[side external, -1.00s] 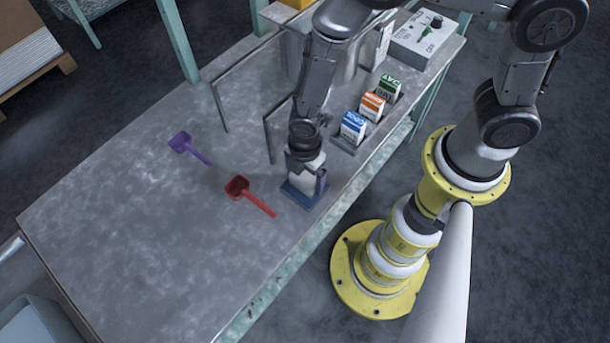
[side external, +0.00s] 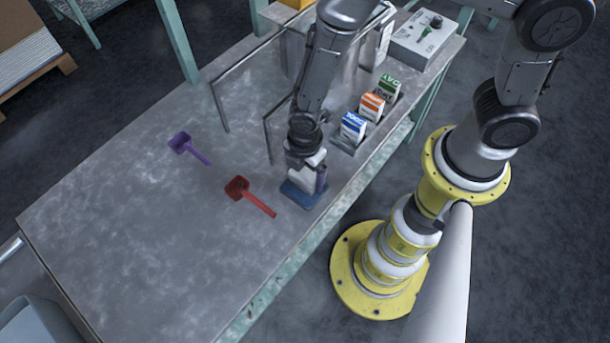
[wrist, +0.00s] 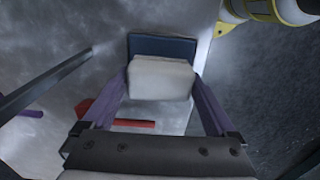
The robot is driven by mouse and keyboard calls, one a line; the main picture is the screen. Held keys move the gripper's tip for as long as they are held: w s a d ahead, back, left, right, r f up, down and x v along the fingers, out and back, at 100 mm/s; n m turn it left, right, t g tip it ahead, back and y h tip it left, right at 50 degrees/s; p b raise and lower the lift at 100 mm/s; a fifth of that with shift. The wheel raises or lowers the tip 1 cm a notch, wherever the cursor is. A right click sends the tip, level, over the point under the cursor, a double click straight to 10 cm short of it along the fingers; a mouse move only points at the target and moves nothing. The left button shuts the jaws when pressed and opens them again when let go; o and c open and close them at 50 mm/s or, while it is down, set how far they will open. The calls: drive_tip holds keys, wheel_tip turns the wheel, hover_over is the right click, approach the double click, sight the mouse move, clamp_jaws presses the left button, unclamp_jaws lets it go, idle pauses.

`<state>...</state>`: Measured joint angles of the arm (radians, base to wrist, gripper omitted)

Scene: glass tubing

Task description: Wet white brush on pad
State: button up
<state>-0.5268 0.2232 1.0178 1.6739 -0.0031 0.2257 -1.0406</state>
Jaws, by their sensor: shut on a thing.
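My gripper (side external: 306,172) is low over the near long side of the table, shut on the white brush (wrist: 160,78). In the wrist view its two fingers (wrist: 161,84) stand on either side of the pale block. In the side view the brush is partly hidden by the gripper. The blue pad (side external: 303,196) lies on the table directly under the brush; its dark far part also shows in the wrist view (wrist: 160,44). The brush appears to be on or just above the pad; I cannot tell whether they touch.
A red scoop (side external: 250,195) lies close left of the pad, and a purple scoop (side external: 188,148) lies farther left. Several labelled boxes (side external: 372,105) stand behind to the right. Metal frames (side external: 268,135) rise behind my gripper. The table's left part is clear.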

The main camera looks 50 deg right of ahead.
sight(305, 174)
drive_tip(key=shift+r, duration=2.7)
